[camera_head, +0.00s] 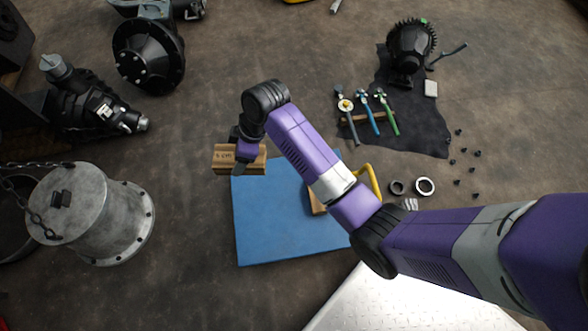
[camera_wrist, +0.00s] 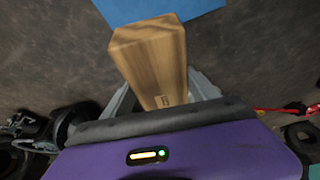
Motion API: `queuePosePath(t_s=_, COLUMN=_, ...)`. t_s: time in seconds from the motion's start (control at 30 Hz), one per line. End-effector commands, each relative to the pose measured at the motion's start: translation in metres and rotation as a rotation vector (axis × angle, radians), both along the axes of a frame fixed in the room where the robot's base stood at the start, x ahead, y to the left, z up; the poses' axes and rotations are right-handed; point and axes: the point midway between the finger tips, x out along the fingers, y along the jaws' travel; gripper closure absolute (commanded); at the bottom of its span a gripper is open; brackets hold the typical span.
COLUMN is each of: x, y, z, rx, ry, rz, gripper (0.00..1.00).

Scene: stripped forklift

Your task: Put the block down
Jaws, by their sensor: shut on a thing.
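A wooden block (camera_head: 225,155) with small dark lettering is held in my gripper (camera_head: 243,160), near the top left corner of the blue mat. In the wrist view the block (camera_wrist: 150,58) sticks out from my gripper (camera_wrist: 160,100), and its wood grain shows. My gripper is shut on the block; the fingers are partly hidden beside it. The blue mat (camera_head: 270,225) lies below and to the right of the block, and its edge shows at the top of the wrist view (camera_wrist: 160,8). I cannot tell how high the block is above the floor.
A grey metal drum with a chain (camera_head: 95,215) stands at the left. Another wooden piece (camera_head: 316,200) lies on the mat, partly behind my arm. Tools with coloured handles (camera_head: 375,122) lie on a dark cloth (camera_head: 425,130) at the right.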

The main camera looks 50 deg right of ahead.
Motion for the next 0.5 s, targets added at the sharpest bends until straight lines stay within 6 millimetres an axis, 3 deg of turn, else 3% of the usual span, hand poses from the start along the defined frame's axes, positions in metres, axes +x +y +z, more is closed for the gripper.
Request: queuePosePath(t_s=0.5, x=-0.034, y=-0.002, z=-0.065, rx=0.002, ry=0.002, rz=1.084, gripper=0.88)
